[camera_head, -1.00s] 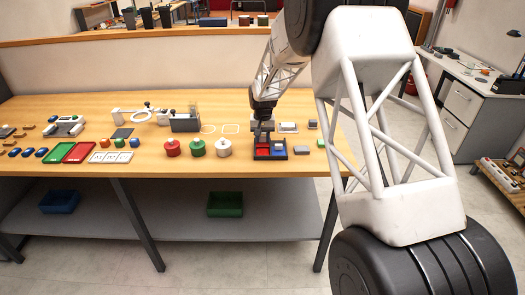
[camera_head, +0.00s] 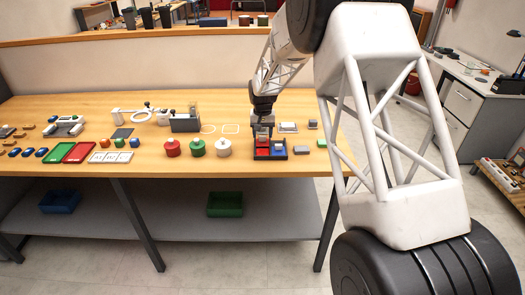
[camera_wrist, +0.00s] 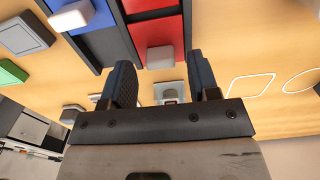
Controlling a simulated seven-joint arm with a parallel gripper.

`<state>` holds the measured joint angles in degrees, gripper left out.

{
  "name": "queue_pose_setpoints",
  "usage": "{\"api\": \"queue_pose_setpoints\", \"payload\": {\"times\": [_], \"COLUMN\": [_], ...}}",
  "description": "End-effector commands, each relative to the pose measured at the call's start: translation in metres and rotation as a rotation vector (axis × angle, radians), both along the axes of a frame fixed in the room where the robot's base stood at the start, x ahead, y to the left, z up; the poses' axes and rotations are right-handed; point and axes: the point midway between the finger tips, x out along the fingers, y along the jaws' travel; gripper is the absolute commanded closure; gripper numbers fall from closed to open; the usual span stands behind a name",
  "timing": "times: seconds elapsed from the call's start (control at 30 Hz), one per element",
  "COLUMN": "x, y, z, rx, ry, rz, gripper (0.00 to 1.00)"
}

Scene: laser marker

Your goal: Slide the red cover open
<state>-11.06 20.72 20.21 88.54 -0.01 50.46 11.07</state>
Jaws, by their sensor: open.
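The red cover (camera_head: 263,153) sits beside the blue cover (camera_head: 280,152) in a dark frame on the table. In the wrist view, the red cover (camera_wrist: 148,33) carries a pale block-shaped handle (camera_wrist: 160,57). The blue cover (camera_wrist: 98,43) also has a pale handle (camera_wrist: 70,16). My gripper (camera_head: 262,130) is just above the frame on the red side. In the wrist view, my gripper (camera_wrist: 163,82) has its two dark fingers apart, with the red cover's handle near the gap. No contact can be made out.
A grey block (camera_head: 301,150) and a green block (camera_head: 321,143) lie to the right. A pale plate (camera_head: 288,127) lies behind the frame.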

Motion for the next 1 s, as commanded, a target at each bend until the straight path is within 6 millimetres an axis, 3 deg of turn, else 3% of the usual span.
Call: {"api": "queue_pose_setpoints", "payload": {"times": [0.63, 1.0], "x": [0.0, 0.0], "y": [0.0, 0.0], "z": [0.045, 0.051], "rx": [0.0, 0.0], "ry": [0.0, 0.001], "rz": [0.0, 0.0], "gripper": [0.45, 0.45]}}
